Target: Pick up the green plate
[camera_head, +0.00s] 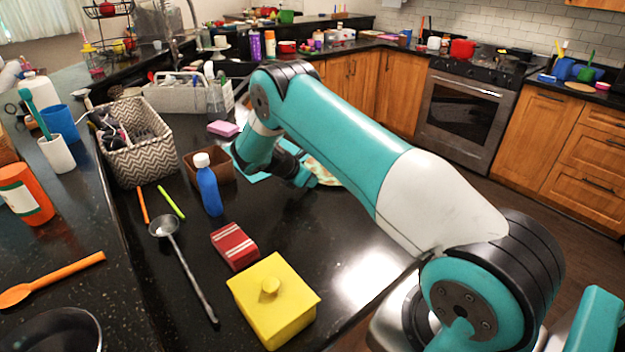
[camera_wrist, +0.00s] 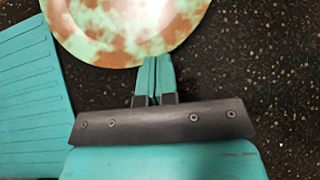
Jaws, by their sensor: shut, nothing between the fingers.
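The green plate (camera_wrist: 130,22) is round, mottled pale green and brown with a tan rim, and fills the top of the wrist view. In the head view the plate (camera_head: 322,172) shows only partly behind my arm, on the dark counter. My gripper (camera_wrist: 152,64) is shut and empty, its two teal fingers together. Its tips are at the plate's near rim in the wrist view; I cannot tell whether they touch it. In the head view my gripper (camera_head: 305,181) points down beside the plate and is partly hidden by my arm.
A teal ribbed board (camera_wrist: 35,105) lies left of the plate. The counter right of the blue bottle is clear.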

